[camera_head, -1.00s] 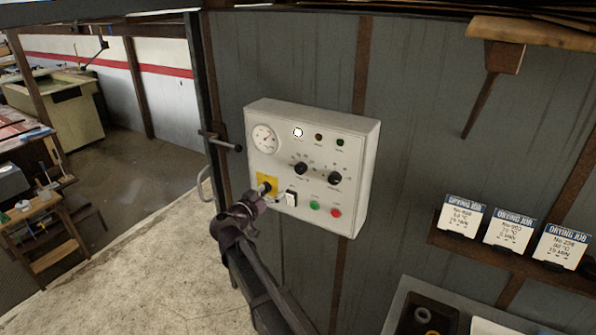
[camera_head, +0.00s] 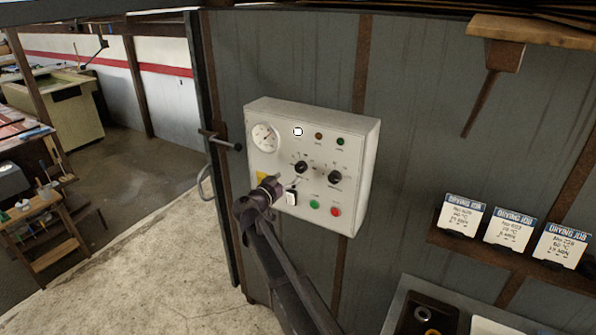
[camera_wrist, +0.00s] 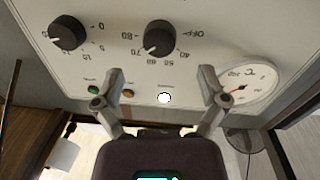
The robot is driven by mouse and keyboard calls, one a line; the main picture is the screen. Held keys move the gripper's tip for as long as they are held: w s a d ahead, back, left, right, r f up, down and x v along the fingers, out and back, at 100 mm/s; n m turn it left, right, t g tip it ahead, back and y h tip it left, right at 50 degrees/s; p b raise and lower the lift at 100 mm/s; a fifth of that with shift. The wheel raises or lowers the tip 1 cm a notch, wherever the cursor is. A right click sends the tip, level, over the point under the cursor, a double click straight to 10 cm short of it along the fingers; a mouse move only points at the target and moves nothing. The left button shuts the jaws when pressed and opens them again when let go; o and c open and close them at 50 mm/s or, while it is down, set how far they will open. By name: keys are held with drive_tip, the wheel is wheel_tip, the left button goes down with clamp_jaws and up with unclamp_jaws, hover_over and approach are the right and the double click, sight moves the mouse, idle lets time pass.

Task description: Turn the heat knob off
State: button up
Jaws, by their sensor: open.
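The heat knob (camera_head: 301,167) is the left of two black knobs on a pale control box (camera_head: 372,150) on the wall. In the wrist view, which shows the panel upside down, the heat knob (camera_wrist: 158,38) has OFF and temperature numbers around it. Its pointer seems to face near 70. My gripper (camera_head: 275,185) is just below and left of the knob in the head view. In the wrist view my gripper (camera_wrist: 159,82) has its two fingers wide apart, with nothing between them. The knob lies beyond the fingertips; contact is not visible.
A second knob (camera_head: 335,177), a gauge (camera_head: 265,137), lamps, a white switch (camera_head: 291,197), and green (camera_head: 314,204) and red (camera_head: 335,211) buttons share the panel. A yellow plate (camera_head: 262,176) is partly hidden by my gripper. A shelf (camera_head: 500,250) holds cards at right.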

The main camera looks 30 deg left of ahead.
sight(299, 170)
drive_tip(key=shift+w+d, duration=0.25)
drive_tip(key=shift+w, duration=1.25)
drive_tip(key=shift+w+d, duration=0.2)
drive_tip(key=shift+w, duration=1.3)
drive_tip(key=c, duration=1.2)
